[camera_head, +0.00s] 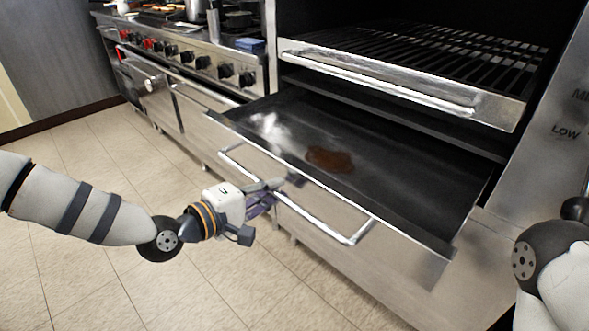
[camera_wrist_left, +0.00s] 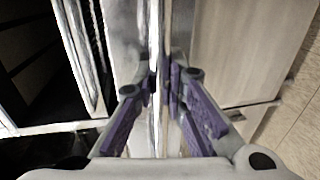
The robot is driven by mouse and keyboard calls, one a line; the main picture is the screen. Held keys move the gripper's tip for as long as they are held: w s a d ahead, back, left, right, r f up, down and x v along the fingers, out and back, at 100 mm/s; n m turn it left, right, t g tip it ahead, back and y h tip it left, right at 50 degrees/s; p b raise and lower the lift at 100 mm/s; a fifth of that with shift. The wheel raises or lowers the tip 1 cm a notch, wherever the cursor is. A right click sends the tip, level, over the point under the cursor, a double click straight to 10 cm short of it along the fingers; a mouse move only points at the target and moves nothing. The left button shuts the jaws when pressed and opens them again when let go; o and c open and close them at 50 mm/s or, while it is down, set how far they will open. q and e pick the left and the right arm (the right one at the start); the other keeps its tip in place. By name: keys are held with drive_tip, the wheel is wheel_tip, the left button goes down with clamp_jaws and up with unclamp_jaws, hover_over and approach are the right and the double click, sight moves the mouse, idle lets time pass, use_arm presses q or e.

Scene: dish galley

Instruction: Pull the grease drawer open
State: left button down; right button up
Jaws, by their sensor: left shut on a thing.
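The grease drawer (camera_head: 400,201) is a shallow dark metal tray with a steel front, and it stands pulled out below the grill rack. A brown grease patch (camera_head: 330,159) lies on its floor. Its long bar handle (camera_head: 328,231) runs across the front. My left gripper (camera_head: 279,189) is shut on the handle near its middle. The left wrist view shows the purple-padded fingers on both sides of the handle bar (camera_wrist_left: 155,40). My right arm shows at the lower right edge of the head view, but its gripper is out of view.
The grill rack (camera_head: 430,55) with a steel front rail sits above the drawer. A stove with black and red knobs (camera_head: 226,71) stands to the left, with pans on top. The tiled floor (camera_head: 110,200) in front is clear.

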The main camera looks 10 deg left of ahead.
use_arm(q)
drive_tip(key=shift+f+v, duration=0.15)
drive_tip(key=shift+v, duration=0.75)
drive_tip(key=shift+f+v, duration=0.2)
drive_tip(key=shift+v, duration=0.65)
drive_tip(key=shift+s, duration=0.1)
drive_tip(key=c, duration=1.6)
unclamp_jaws()
drive_tip(key=v, duration=1.2)
